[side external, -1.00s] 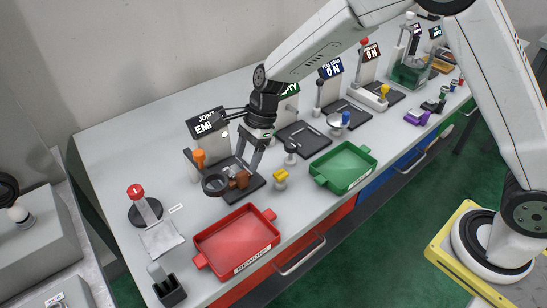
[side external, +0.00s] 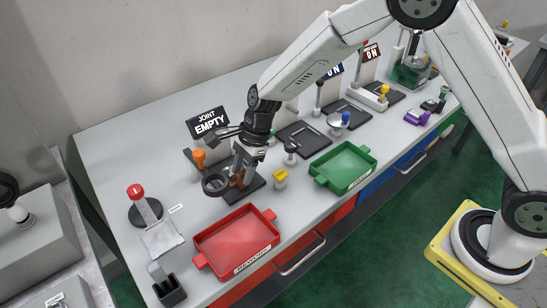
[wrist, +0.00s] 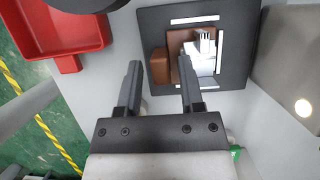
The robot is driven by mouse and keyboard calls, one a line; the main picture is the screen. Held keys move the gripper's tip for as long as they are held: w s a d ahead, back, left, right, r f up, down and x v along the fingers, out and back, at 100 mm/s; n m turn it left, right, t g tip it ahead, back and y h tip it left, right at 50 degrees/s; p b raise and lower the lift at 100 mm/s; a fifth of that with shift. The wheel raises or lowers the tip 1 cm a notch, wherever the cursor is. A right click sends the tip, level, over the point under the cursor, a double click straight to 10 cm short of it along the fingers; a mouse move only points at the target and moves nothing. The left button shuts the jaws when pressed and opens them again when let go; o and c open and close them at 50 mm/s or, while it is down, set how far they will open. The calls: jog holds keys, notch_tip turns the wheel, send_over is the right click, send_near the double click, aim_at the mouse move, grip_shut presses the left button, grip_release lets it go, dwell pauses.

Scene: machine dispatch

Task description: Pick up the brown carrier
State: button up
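The brown carrier (side external: 238,182) is on a dark square pad (side external: 257,184) at the joint station, partly hidden by my gripper in the side view. In the wrist view the carrier (wrist: 160,66) shows as a brown block and a plate with a pale, bright part on it. My gripper (side external: 242,172) is close by the carrier in the side view. In the wrist view my gripper (wrist: 157,63) has its two fingers apart, with part of the carrier showing between and beyond the tips. Contact with the carrier cannot be told.
A round black ring (side external: 214,185) stands just left of the carrier. A small yellow-topped part (side external: 280,178) is to the right. A red tray (side external: 237,240) and a green tray (side external: 344,166) are nearby.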

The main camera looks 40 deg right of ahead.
grip_shut()
jog(key=shift+r, duration=0.2)
jog(key=shift+r, duration=0.55)
jog(key=s+d+r, duration=0.4)
jog(key=s+r, duration=0.7)
jog(key=s, duration=0.2)
jog(key=shift+s+d+r, duration=0.15)
jog(key=shift+d+r, duration=0.05)
jog(key=shift+r, duration=0.05)
dwell(0.3)
